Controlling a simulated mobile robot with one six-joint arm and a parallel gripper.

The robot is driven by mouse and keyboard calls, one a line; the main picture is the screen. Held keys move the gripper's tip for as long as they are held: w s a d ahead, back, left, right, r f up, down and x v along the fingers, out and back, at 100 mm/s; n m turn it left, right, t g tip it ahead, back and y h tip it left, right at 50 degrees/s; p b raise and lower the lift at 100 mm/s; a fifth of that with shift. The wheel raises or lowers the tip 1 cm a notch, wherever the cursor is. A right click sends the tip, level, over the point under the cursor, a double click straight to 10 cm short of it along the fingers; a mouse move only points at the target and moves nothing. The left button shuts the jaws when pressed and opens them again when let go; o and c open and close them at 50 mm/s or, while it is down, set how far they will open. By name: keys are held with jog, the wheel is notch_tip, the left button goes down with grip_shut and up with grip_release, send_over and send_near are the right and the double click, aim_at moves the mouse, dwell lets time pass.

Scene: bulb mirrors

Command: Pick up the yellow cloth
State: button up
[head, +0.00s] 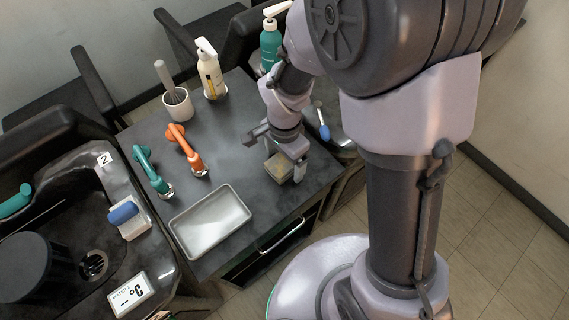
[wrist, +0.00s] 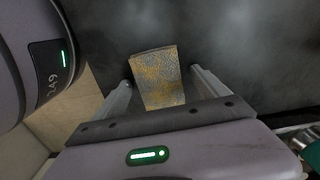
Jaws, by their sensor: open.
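The yellow cloth (head: 279,167) is a small folded piece, yellow and grey in pattern, lying on the dark counter top near its right end. In the wrist view the cloth (wrist: 158,78) sits between the two fingers. My gripper (head: 276,153) is open and points down over the cloth, with one finger on either side. In the wrist view my gripper (wrist: 162,77) shows a gap between each finger and the cloth. Whether the fingertips touch the counter is hard to tell. Part of the cloth is hidden by my gripper in the head view.
An empty metal tray (head: 210,222) lies at the counter's front. Orange (head: 187,149) and teal (head: 152,171) handled tools stand left. A cup with a whisk (head: 177,103) and a cream pump bottle (head: 211,70) stand behind. A blue brush (head: 322,124) lies right of my gripper.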

jog(key=shift+r, duration=0.1)
jog(key=c, duration=1.5)
